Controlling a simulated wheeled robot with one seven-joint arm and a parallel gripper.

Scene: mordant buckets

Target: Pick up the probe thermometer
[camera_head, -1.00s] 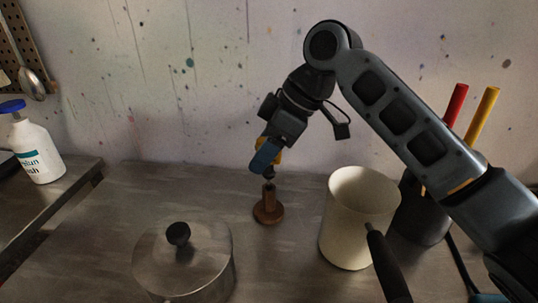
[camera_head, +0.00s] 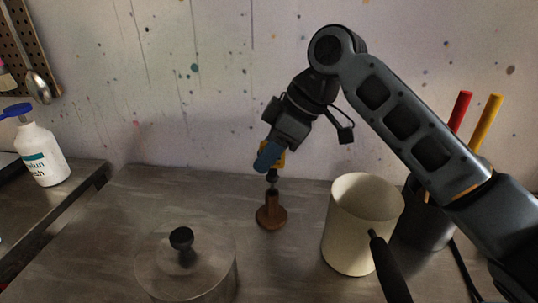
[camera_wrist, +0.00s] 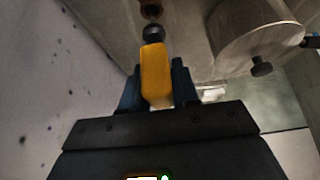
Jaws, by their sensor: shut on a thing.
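The probe thermometer has a yellow body (camera_wrist: 156,75) and a dark round collar, seen in the wrist view. In the head view its yellow part (camera_head: 280,160) shows beside the blue fingers. My gripper (camera_head: 268,158) is shut on the yellow body, with one blue finger on each side (camera_wrist: 157,85). The thermometer hangs upright over a small brown wooden stand (camera_head: 271,213), its dark collar just above the stand's top. I cannot tell whether the thin probe is still inside the stand. The stand also shows at the top of the wrist view (camera_wrist: 151,9).
A lidded metal pot (camera_head: 187,262) stands at the front left. A cream saucepan (camera_head: 350,232) with a dark handle stands right of the stand. Behind it is a dark holder (camera_head: 424,222) with red and yellow sticks. A white bottle (camera_head: 42,155) stands far left.

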